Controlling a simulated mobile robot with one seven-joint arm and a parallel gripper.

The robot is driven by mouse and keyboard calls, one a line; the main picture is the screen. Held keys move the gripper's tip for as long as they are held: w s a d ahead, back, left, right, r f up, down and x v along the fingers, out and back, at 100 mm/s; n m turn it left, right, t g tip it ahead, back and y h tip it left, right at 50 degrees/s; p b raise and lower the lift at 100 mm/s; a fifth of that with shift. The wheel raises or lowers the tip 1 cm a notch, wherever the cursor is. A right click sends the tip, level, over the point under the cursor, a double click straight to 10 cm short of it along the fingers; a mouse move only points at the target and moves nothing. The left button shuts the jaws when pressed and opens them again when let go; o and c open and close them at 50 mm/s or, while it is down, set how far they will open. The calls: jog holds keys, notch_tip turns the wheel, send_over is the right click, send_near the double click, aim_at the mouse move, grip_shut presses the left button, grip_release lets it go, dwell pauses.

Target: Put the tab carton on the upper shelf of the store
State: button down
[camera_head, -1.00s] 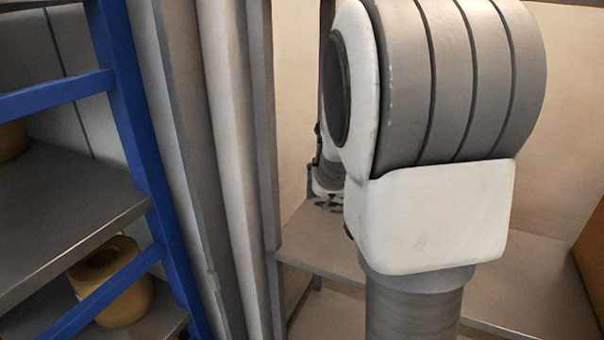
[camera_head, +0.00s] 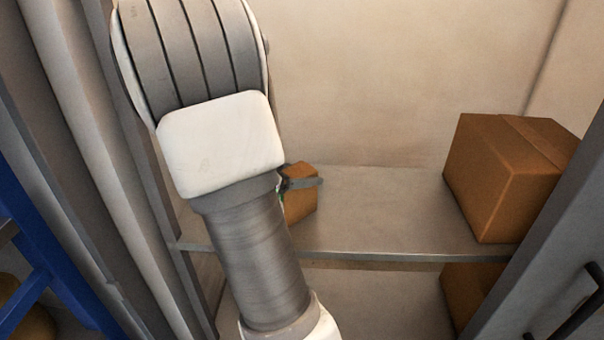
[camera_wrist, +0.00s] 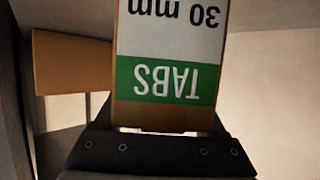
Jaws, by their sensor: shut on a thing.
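The tab carton is a small brown box (camera_head: 301,205) with a white and green label. In the wrist view the carton (camera_wrist: 166,55) reads "TABS" and "30 mm" upside down. My gripper (camera_head: 304,183) is shut on it; my own arm partly hides both in the head view. The gripper's dark body (camera_wrist: 160,150) shows at the bottom of the wrist view. The carton is over the left part of the store's upper shelf (camera_head: 385,215). I cannot tell whether its underside touches the shelf.
A large brown box (camera_head: 500,180) stands at the right of the upper shelf, and another (camera_head: 470,295) is below. Bare shelf lies between the carton and the large box. A grey door with a black handle (camera_head: 580,310) borders the right; a blue frame (camera_head: 35,285) is at left.

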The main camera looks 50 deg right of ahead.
grip_release()
jog(key=shift+f, duration=0.1)
jog(key=shift+r, duration=0.25)
jog(key=v, duration=1.2)
jog(key=shift+s, duration=0.15)
